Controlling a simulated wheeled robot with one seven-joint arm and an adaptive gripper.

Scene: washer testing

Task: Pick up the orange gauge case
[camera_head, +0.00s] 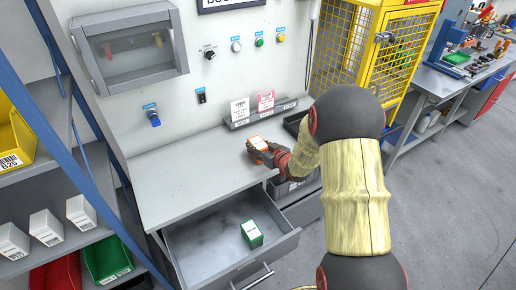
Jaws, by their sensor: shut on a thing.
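The orange gauge case (259,142) is a small box with orange sides and a pale top. It is over the right part of the grey workbench (190,168), near the bench's front edge. My gripper (266,149) is shut on it from the right side. I cannot tell whether the case rests on the bench or is just above it. The fingers hide its right part.
An open drawer (200,250) below the bench holds a green and white box (251,234). Dark bins (292,187) stand right of the bench, partly behind my arm. A blue-framed shelf (75,150) is at left, a yellow cage (375,50) behind. The bench's left is clear.

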